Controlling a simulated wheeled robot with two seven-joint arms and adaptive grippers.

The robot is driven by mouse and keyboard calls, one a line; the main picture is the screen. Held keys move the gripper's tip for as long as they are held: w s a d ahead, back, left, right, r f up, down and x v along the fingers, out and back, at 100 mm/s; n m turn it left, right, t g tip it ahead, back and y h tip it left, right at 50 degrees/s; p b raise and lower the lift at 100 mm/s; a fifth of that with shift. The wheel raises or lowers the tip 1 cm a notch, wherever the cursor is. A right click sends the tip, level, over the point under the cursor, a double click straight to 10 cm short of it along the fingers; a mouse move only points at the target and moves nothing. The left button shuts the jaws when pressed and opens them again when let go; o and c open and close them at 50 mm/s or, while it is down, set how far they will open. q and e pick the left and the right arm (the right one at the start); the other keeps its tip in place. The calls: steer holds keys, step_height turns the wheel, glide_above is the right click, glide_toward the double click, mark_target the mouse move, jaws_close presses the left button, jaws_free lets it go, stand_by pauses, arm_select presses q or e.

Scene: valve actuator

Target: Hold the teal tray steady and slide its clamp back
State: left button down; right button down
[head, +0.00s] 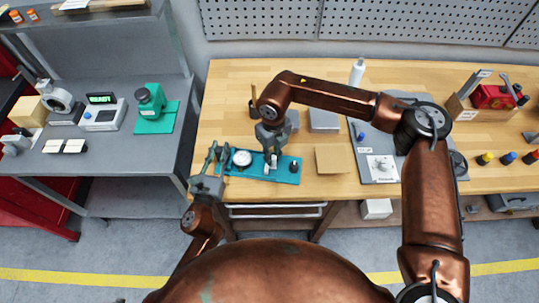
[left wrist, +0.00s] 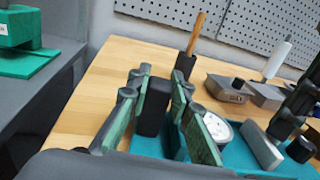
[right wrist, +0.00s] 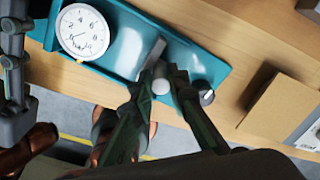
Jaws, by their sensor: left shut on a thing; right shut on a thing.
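The teal tray (head: 286,173) lies near the front edge of the wooden bench. It carries a white dial gauge (right wrist: 82,32), a grey bar-like clamp (right wrist: 150,60) and a black knob (right wrist: 203,92). My left gripper (head: 216,155) is at the tray's left end, its fingers shut on a dark block (left wrist: 153,107) there. My right gripper (head: 271,153) comes from above, its fingertips (right wrist: 160,76) shut on a light grey rounded post (right wrist: 160,87) beside the clamp bar. The fingers partly hide the post, so how it joins the clamp is unclear.
A cardboard-coloured square (head: 332,159) lies right of the tray. A grey panel (head: 381,166) with fittings lies further right. Grey blocks (head: 323,121) and a wooden-handled tool (left wrist: 196,38) stand behind.

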steer(key=c, duration=1.8)
jaws_free()
steer(key=shift+c, duration=0.2)
step_height(320, 180, up, 12)
arm_select(q)
steer(key=c, duration=1.7)
jaws_free()
steer(key=shift+s, duration=0.15)
